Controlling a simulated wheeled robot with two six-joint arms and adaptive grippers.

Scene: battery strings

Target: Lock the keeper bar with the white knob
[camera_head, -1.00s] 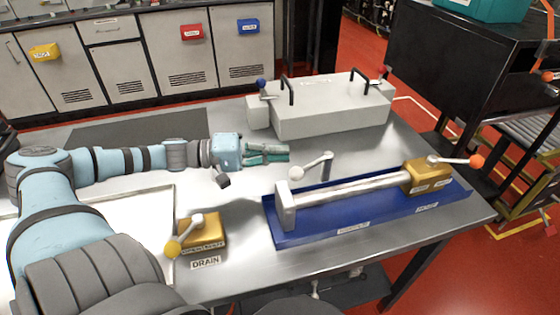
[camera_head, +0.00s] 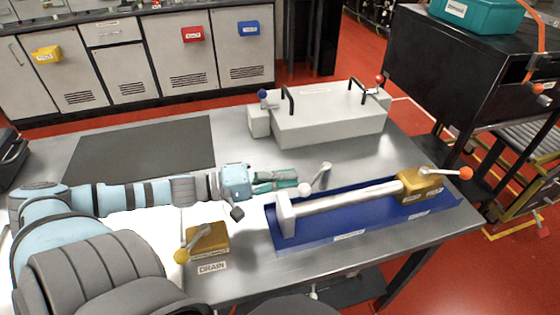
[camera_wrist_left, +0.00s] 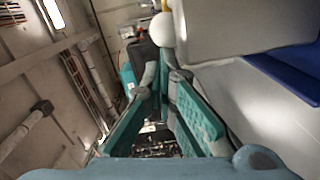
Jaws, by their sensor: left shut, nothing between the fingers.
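The white knob (camera_head: 305,188) is the ball at the end of a grey lever (camera_head: 324,172) at the back edge of the blue tray (camera_head: 350,228). A silver keeper bar (camera_head: 345,196) lies along the tray between a pale end block (camera_head: 285,213) and a brass block (camera_head: 420,184). My left gripper (camera_head: 295,181) is shut and empty, its teal fingers pointing right. Its tips are just left of the knob; I cannot tell whether they touch. In the left wrist view the knob (camera_wrist_left: 161,30) shows just beyond the fingertips (camera_wrist_left: 160,75). My right gripper is out of view.
A brass drain block (camera_head: 208,239) with a yellow-knobbed lever stands at the front left. A pale grey box (camera_head: 328,125) with black handles stands behind the tray. An orange-knobbed lever (camera_head: 450,172) sits on the brass block. A dark mat (camera_head: 140,150) lies at the back left.

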